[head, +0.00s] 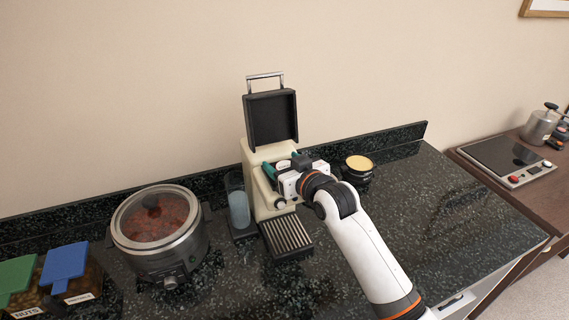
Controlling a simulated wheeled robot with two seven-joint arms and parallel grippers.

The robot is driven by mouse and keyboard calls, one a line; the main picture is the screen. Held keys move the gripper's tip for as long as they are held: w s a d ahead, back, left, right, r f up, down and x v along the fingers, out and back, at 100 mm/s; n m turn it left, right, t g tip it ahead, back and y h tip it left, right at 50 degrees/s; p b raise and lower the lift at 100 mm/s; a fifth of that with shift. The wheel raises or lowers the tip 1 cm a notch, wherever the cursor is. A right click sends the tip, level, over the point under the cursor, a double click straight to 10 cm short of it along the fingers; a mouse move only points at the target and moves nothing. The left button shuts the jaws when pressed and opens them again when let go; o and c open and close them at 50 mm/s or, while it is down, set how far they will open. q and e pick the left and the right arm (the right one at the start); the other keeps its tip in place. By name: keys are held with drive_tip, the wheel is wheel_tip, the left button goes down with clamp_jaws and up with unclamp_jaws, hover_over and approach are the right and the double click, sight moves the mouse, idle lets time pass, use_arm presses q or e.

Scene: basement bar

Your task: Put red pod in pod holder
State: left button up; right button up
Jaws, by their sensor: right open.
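The cream coffee machine (257,206) stands on the dark counter near the wall, with its black lid (271,118) raised. My right gripper (284,167) is open at the top of the machine, just below the raised lid, its teal fingers apart. A small pale round thing (283,164) shows between the fingers; I cannot tell if it is the pod or part of the holder. No red pod can be made out, and the gripper and arm hide much of the holder area. My left gripper is not in view.
A round cooker (161,262) with a glass lid stands left of the machine. A dark pot with a tan top (358,164) stands right, close to my right arm. Snack boxes with a blue lid (66,264) and green lid (18,276) are far left. The counter's right side is clear.

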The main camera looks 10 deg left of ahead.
drive_tip(key=shift+r, duration=0.25)
drive_tip(key=shift+r+p, duration=0.3)
drive_tip(key=shift+r, duration=0.25)
drive_tip(key=b+v, duration=0.3)
drive_tip(key=v, duration=0.9)
drive_tip(key=shift+f, duration=0.1)
